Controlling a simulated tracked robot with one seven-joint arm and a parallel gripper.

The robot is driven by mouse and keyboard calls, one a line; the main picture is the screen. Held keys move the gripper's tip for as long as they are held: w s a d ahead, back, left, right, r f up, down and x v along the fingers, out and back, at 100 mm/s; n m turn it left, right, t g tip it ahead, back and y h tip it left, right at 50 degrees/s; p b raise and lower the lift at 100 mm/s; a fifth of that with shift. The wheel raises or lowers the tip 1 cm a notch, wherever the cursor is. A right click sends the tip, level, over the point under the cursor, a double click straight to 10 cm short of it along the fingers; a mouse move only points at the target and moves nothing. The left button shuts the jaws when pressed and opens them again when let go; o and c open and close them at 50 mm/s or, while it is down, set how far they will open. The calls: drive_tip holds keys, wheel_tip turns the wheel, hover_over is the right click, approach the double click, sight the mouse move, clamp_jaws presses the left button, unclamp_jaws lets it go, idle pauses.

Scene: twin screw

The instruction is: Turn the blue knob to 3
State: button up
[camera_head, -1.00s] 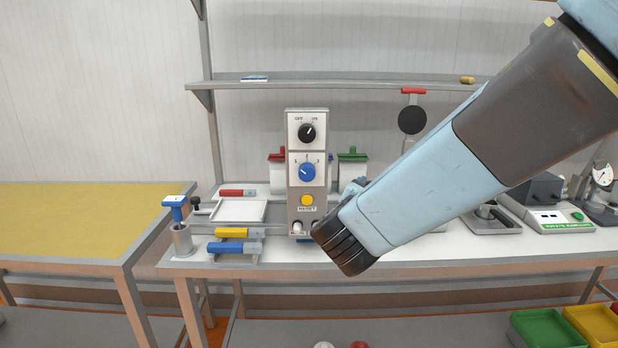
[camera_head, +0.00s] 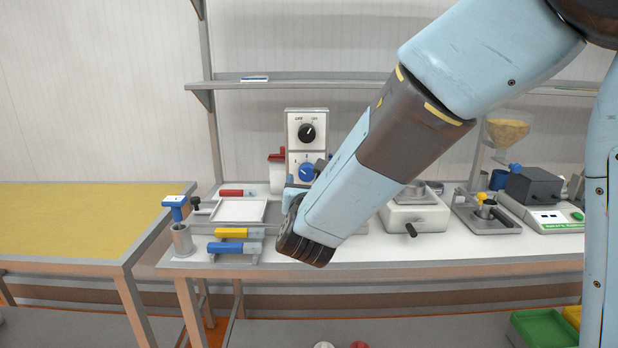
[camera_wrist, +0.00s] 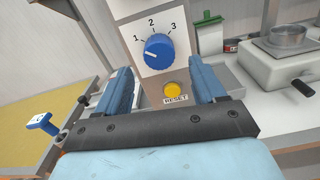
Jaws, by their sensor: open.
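The blue knob (camera_wrist: 158,52) sits on a white dial plate marked 1, 2 and 3. Its white mark is on the left side, nearest the 1. The knob (camera_head: 307,172) also shows partly in the head view, beside my arm. My gripper (camera_wrist: 161,67) is open, with one blue finger on each side below the knob. The fingers look apart from the knob, and nothing is between them. In the head view my arm hides the lower part of the control panel (camera_head: 292,140).
A yellow RESET button (camera_wrist: 172,89) is below the knob, between the fingers in the wrist view. A black OFF/ON knob (camera_head: 306,132) is above it. A white tray (camera_head: 238,211) lies to the left.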

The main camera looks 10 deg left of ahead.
sight(307, 176)
drive_tip(key=shift+x, duration=2.5)
